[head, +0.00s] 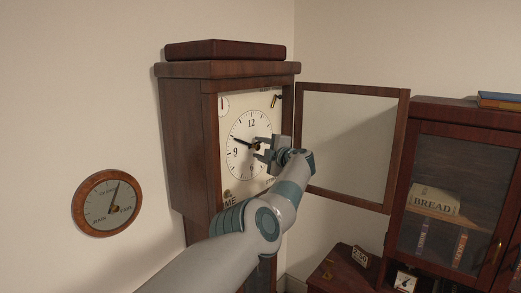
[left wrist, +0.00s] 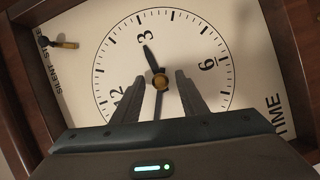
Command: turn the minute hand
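The clock dial (head: 240,160) is white with black numerals and sits in a dark wooden case. In the head view the long minute hand (head: 241,140) points between 9 and 10. In the left wrist view the minute hand (left wrist: 157,108) runs down from the brass centre, between my fingers. The short hour hand (left wrist: 149,52) points close to 3. My left gripper (head: 260,149) is in front of the dial's middle, its fingers apart with nothing held between them; its fingers (left wrist: 171,76) also show in the left wrist view. Whether they touch the dial cannot be told. My right gripper is out of view.
The clock's framed glass door (head: 350,130) stands open to the right. A small lever (head: 275,101) is at the dial plate's upper right. A round wall gauge (head: 105,204) hangs at left. A cabinet (head: 455,125) with a bread box (head: 434,200) stands at right.

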